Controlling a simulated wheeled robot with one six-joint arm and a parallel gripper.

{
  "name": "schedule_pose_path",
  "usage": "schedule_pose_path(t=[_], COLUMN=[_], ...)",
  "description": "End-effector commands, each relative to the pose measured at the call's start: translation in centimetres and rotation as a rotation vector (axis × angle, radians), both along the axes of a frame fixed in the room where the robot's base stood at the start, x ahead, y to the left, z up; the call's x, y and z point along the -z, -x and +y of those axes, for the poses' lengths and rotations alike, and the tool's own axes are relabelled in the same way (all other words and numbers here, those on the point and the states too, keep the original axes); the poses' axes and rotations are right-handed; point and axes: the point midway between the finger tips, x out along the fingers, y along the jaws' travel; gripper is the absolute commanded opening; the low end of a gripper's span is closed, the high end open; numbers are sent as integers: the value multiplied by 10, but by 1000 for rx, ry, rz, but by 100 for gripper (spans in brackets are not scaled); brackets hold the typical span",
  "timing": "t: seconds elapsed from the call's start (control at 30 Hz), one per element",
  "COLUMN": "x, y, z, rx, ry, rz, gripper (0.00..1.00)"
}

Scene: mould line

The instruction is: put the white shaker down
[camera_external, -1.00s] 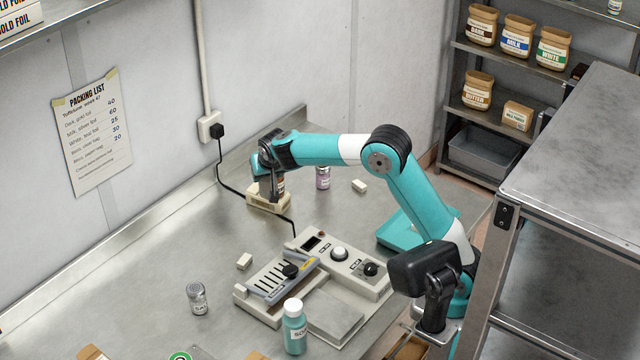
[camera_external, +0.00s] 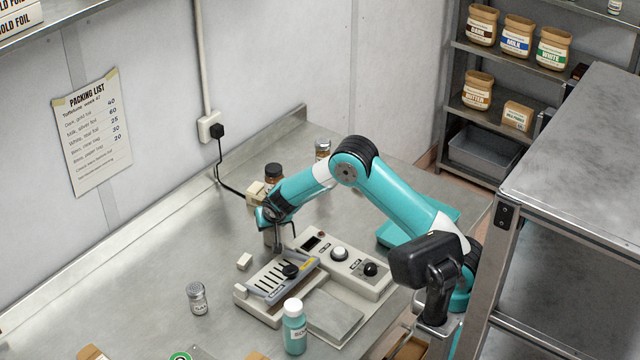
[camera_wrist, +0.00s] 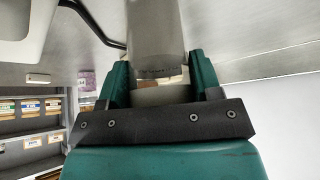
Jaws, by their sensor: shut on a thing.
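My gripper (camera_external: 276,240) is shut on the white shaker, a pale grey-white cylinder (camera_wrist: 152,40) between the two green fingers in the wrist view. In the outside view the shaker is mostly hidden by my gripper. My gripper is over the steel table (camera_external: 190,260), just behind the upper left end of the slotted device. I cannot tell whether the shaker's base touches the table.
A slotted device (camera_external: 262,285) and a control box with knobs (camera_external: 350,265) lie in front. A dark-lidded jar (camera_external: 273,172) stands behind, near a cream block (camera_external: 256,194). A small white block (camera_external: 244,261), metal-topped shaker (camera_external: 197,299) and teal bottle (camera_external: 294,330) stand nearby. Table left is clear.

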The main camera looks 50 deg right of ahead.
Motion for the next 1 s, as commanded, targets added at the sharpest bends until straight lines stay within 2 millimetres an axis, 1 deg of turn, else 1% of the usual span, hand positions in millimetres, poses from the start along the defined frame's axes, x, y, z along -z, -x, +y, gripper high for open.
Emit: schedule_pose_path(t=[0.2,0.33,0.37,0.4,0.43,0.47,0.67,0.77,0.87,1.0], x=[0,5,3,3,3,3,3,-1,-8,-30], y=[-1,0,0,0,0,0,0,0,3,16], z=[0,0,0,0,0,0,0,0,3,11], rx=[0,0,0,0,0,0,1,0,0,-1], ry=[0,0,-1,-1,-1,-1,0,-1,-1,0], rz=[-2,-2,-2,-2,-2,-2,-1,-2,-3,-5], gripper=[32,32,65,75,81,84,84,84,84,84])
